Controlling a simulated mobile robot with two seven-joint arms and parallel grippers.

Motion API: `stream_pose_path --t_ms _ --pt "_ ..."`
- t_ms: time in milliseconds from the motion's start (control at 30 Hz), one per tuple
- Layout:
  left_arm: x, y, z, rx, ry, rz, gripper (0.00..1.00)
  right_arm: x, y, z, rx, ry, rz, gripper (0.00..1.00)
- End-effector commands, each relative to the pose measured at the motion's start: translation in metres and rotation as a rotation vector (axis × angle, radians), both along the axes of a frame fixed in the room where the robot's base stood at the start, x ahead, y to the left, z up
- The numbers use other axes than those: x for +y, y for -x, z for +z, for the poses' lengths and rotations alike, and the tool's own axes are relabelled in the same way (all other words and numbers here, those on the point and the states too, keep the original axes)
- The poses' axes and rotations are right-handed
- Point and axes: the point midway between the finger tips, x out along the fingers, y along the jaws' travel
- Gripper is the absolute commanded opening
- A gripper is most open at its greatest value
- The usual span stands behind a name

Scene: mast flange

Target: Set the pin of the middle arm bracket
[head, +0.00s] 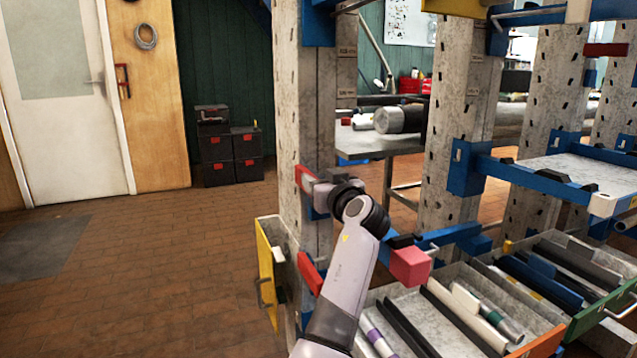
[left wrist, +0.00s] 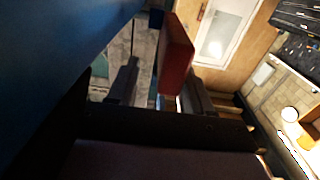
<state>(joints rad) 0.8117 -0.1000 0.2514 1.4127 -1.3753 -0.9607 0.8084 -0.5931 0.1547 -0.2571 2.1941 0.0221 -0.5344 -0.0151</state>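On the near post (head: 310,110), the middle blue bracket (head: 318,213) is mostly hidden behind my left wrist. Its flat red pin (head: 302,178) shows at the left side of the post. My left gripper (head: 317,186) is at this pin. In the left wrist view the red pin (left wrist: 176,58) stands between the two dark fingers (left wrist: 158,88). A gap shows between the pin and the left finger; the right finger is close to it, and contact cannot be told. How deep the pin sits is hidden. My right gripper is not in view.
Below is another red pin (head: 310,272) on the same post. A yellow-fronted drawer (head: 266,275) juts out at lower left. A red block (head: 410,267) ends a blue arm right of my forearm. Open drawers with bars (head: 440,315) lie at lower right. The brick floor at left is clear.

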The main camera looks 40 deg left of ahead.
Motion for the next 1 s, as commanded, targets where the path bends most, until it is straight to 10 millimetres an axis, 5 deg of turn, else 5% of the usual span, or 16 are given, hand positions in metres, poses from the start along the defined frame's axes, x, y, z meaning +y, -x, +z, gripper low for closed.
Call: stream_pose_path --t_ms 267,700,1000 --pt "0.000 0.002 -0.001 0.003 0.001 0.005 0.49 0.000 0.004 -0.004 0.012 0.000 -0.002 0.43" --pt "-0.054 0.029 -0.001 0.002 0.001 0.002 0.49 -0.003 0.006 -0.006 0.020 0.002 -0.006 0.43" --pt "-0.063 0.034 0.000 0.001 0.000 0.003 0.49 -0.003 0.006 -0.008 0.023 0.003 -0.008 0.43"
